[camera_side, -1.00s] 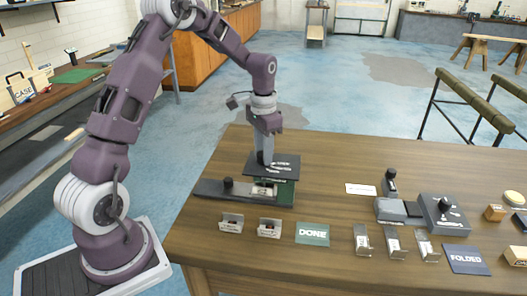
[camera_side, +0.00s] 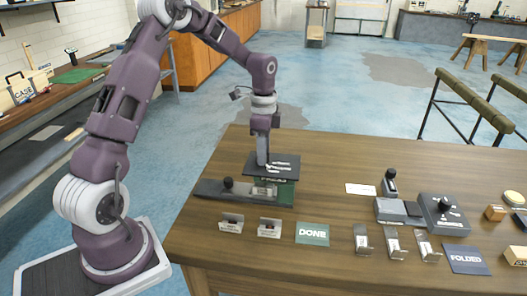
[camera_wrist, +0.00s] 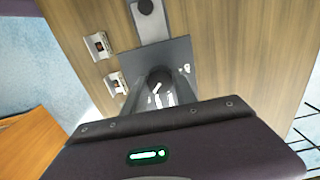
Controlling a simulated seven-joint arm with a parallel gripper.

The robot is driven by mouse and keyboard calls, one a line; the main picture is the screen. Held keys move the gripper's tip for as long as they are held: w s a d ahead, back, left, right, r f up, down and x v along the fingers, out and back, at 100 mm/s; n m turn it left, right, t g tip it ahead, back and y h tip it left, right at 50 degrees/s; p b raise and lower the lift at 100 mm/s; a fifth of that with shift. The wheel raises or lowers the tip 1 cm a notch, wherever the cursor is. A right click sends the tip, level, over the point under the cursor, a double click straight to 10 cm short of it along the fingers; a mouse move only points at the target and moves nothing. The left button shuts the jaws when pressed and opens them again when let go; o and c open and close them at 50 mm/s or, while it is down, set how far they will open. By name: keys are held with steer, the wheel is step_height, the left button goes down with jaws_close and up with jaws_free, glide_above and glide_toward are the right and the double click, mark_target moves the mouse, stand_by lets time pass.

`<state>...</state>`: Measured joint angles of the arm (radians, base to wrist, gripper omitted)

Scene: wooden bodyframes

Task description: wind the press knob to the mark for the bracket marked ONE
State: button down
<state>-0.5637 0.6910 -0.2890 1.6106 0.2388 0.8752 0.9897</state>
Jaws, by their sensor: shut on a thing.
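My gripper (camera_side: 263,162) points straight down over the press (camera_side: 212,189) at the table's left end. It is shut on the dark round press knob (camera_wrist: 160,78), which shows between the fingers in the wrist view and has a white pointer line. The knob is hidden by the fingers in the side view. The dark dial plate (camera_side: 286,166) under it has white marks, partly covered and too small to read. Two metal brackets with small labels stand in front of the press, a left one (camera_side: 231,223) and a right one (camera_side: 269,227); their labels are not readable.
A green DONE mat (camera_side: 312,234) lies right of the brackets. Several metal holders (camera_side: 393,243), a grey device with a lever (camera_side: 389,205), another dial box (camera_side: 443,214) and a FOLDED mat (camera_side: 466,259) stand further right. A white card (camera_side: 360,189) lies behind; the table's back middle is clear.

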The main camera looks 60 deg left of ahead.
stand_by(0.3)
steer(key=c, duration=1)
jaws_free()
step_height(320, 180, up, 7)
steer(key=shift+f, duration=0.1)
steer(key=shift+d+r, duration=0.1)
steer(key=shift+r, duration=0.2)
steer(key=s+d+r+n+t+y, duration=0.1)
steer(key=s+d+r+n+t, duration=0.25)
steer(key=s+d+r, duration=0.8)
steer(key=s+d+f+n+t, duration=0.1)
steer(key=s+d+n, duration=0.1)
steer(key=s, duration=0.5)
steer(key=s+d+f+n+t+h, duration=0.1)
steer(key=s+d+n, duration=0.1)
steer(key=s, duration=0.6)
steer(key=shift+d+n, duration=0.35)
steer(key=shift+n, duration=0.5)
